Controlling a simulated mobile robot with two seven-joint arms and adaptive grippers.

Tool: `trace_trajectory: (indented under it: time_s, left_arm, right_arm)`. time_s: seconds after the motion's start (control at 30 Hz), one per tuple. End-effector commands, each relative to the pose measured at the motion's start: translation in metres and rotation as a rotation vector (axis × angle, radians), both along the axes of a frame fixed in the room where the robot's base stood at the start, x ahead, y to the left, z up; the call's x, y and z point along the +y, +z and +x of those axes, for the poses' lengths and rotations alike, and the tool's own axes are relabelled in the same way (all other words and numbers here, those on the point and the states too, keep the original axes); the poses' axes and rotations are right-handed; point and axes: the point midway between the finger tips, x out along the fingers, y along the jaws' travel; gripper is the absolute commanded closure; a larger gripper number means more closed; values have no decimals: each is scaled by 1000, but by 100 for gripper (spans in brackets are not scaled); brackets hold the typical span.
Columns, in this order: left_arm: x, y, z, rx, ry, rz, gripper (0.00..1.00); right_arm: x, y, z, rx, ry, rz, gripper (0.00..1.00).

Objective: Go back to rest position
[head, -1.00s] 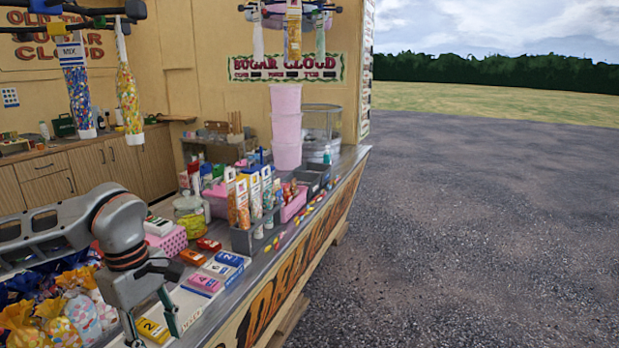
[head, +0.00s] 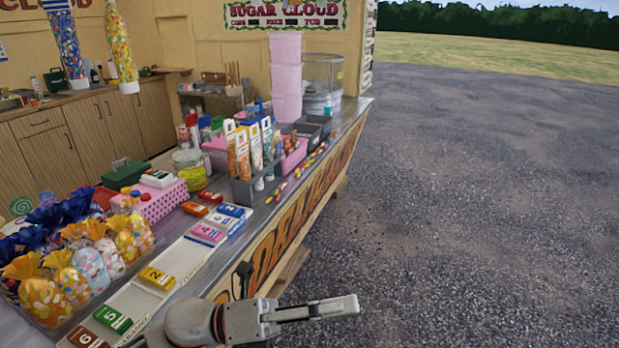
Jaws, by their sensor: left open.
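My left gripper (head: 335,307) shows at the bottom of the head view, past the counter's front edge and over the dark ground. It points to the right, is seen from the side, and its jaws are open with nothing visible between them. My arm's rounded grey link shows behind it at the bottom edge. The gripper is apart from the numbered cards on the counter, such as the yellow card (head: 157,279) and the green card (head: 113,319). My right gripper is not in view.
The sweet stall's counter (head: 140,299) runs from lower left to upper middle. It bears wrapped sweet bags (head: 90,265), a pink dotted box (head: 158,203), a grey rack (head: 243,190) of sweet tubes and stacked pink tubs (head: 286,78). The gravel (head: 470,200) at right is clear.

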Motion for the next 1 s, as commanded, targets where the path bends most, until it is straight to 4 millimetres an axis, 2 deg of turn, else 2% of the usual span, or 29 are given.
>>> trace_trajectory:
  time_s: [0.13,0.27,0.37,0.47,0.5,0.57,0.63,0.7,0.8,0.9,1.0]
  left_arm:
    - [20,-10,35,371,176,-190,59]
    - [54,-44,65,703,332,-343,59]
    - [86,-88,79,964,455,-457,59]
    - [123,-144,80,1225,583,-572,59]
    - [137,-168,75,1326,633,-616,59]
    - [158,-203,66,1465,706,-679,59]
    - [180,-242,49,1616,788,-747,59]
    - [199,-279,27,1753,864,-811,59]
    - [221,-321,-5,1911,959,-890,59]
    - [236,-350,-33,2022,1030,-947,59]
    - [245,-367,-52,2087,1075,-982,59]
  right_arm:
    - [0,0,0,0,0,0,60]
    - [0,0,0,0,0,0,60]
    - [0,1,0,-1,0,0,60]
    - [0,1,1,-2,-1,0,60]
    - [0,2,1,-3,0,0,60]
    - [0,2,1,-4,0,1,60]
    - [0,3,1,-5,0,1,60]
    - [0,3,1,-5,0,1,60]
    - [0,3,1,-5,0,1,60]
    - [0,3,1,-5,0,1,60]
    - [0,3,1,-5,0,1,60]
